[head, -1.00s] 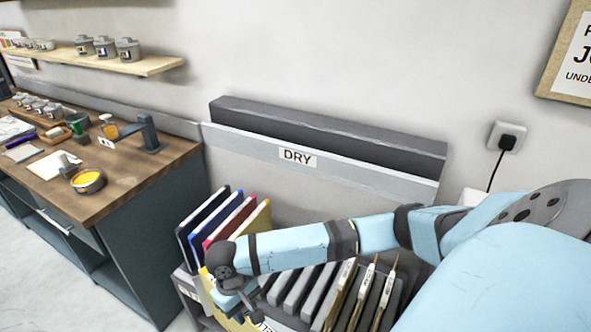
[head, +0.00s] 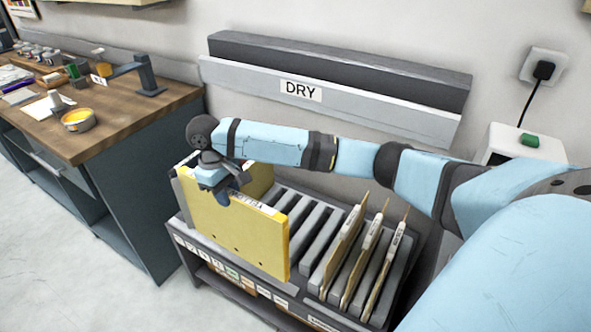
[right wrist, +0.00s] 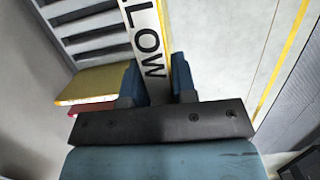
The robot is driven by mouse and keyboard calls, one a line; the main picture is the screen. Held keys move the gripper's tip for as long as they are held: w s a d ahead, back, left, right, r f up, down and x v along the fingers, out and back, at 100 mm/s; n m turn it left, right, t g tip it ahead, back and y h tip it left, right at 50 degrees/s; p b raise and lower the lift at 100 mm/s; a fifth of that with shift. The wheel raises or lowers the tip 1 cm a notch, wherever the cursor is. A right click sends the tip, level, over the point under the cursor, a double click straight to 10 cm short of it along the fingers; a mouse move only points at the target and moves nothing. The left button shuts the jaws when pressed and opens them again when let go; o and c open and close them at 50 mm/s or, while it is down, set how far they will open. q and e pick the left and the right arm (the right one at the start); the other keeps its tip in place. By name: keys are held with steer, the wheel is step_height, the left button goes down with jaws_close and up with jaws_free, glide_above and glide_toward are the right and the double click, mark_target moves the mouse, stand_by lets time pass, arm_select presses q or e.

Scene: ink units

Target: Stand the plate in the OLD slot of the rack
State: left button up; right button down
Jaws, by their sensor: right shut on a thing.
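My right gripper (head: 222,195) is shut on the top edge of a yellow plate (head: 232,240), which hangs upright at the front left of the rack (head: 400,318). In the right wrist view the two fingers (right wrist: 156,82) clasp the plate's white edge strip (right wrist: 148,40), where "LLOW" is readable. The rack has grey dividers with slots between them; its slats also show in the right wrist view (right wrist: 88,30). Small tags line the rack's front, too small to read, so I cannot tell which slot is OLD. The held plate hides the rack's left part. My left gripper is not in view.
Several thin labelled boards (head: 345,245) stand in the rack's right slots; the middle slots look empty. Another yellow plate (head: 260,178) shows behind the held one. A wooden-topped bench (head: 135,120) stands left. A DRY-labelled ledge (head: 380,105) is on the wall behind.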

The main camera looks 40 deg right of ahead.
steer(key=w+d+f+n+t+h, duration=0.15)
steer(key=d+f+n, duration=0.25)
steer(key=d+n, duration=0.7)
steer(key=w+d+f+n+t, duration=0.15)
steer(key=d+f+n, duration=0.4)
steer(key=d, duration=0.95)
arm_select(q)
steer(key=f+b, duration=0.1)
steer(key=b, duration=0.1)
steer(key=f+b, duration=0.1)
steer(key=b, duration=0.1)
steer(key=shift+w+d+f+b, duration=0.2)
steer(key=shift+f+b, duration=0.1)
steer(key=shift+b, duration=0.1)
arm_select(e)
step_height(320, 180, down, 9)
steer(key=n, duration=0.1)
steer(key=shift+w+a+n, duration=0.15)
steer(key=shift+w+n, duration=0.2)
steer(key=shift+w, duration=0.05)
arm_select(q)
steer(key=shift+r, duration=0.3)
arm_select(e)
steer(key=shift+f, duration=0.45)
steer(key=c, duration=0.8)
jaws_free()
steer(key=shift+c, duration=0.2)
